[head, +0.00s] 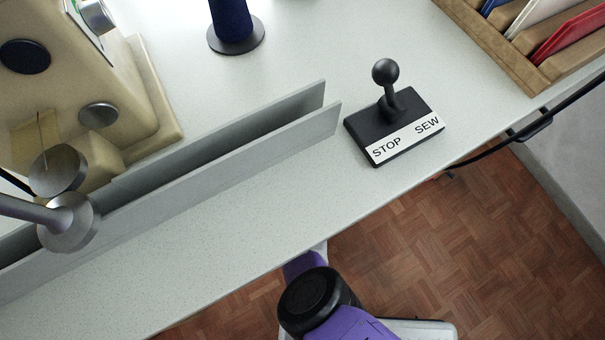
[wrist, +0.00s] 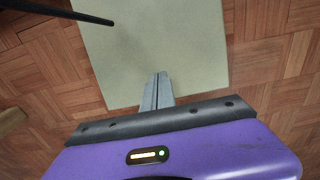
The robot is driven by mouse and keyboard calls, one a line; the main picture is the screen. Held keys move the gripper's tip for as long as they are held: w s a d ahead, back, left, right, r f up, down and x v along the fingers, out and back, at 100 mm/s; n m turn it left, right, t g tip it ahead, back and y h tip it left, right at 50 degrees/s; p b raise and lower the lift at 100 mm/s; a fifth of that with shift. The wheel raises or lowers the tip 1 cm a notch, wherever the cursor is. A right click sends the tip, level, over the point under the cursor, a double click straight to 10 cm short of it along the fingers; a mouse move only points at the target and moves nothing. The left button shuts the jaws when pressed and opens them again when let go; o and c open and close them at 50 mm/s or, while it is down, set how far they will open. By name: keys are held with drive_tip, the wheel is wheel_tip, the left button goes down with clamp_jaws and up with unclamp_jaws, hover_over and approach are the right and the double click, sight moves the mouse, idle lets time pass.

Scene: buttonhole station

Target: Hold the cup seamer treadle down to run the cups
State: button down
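A black lever with a ball knob (head: 385,72) stands on a black base (head: 422,103) on the table. The base label reads STOP at left and SEW at right; I cannot tell which side the lever leans to. A tan sewing machine (head: 150,85) is at upper left in the head view. I recognise no treadle or cups in either view. My gripper (wrist: 162,76) shows in the wrist view with its two grey fingers together and nothing visible between them. It points over a plain pale green panel (wrist: 110,50) above the floor; I cannot tell their distance.
Two grey upright rails (head: 230,140) run along the table (head: 300,190). A dark blue spool (head: 232,22) and a wooden rack (head: 490,50) with coloured pieces stand farther back. Parquet floor (head: 470,240) lies past the front edge. A black rod (wrist: 55,11) crosses the wrist view's upper left.

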drive_tip(key=shift+f+b, duration=2.3)
drive_tip(key=shift+f, duration=0.7)
drive_tip(key=shift+s+d+f, duration=0.1)
drive_tip(key=shift+s+d, duration=0.05)
drive_tip(key=shift+s, duration=0.15)
idle(1.6)
wheel_tip(320, 180, up, 3)
drive_tip(key=p, duration=0.3)
drive_tip(key=shift+p, duration=0.3)
drive_tip(key=r+p, duration=0.5)
drive_tip(key=shift+w+r, duration=0.2)
drive_tip(key=shift+w, duration=0.1)
drive_tip(key=shift+p, duration=0.3)
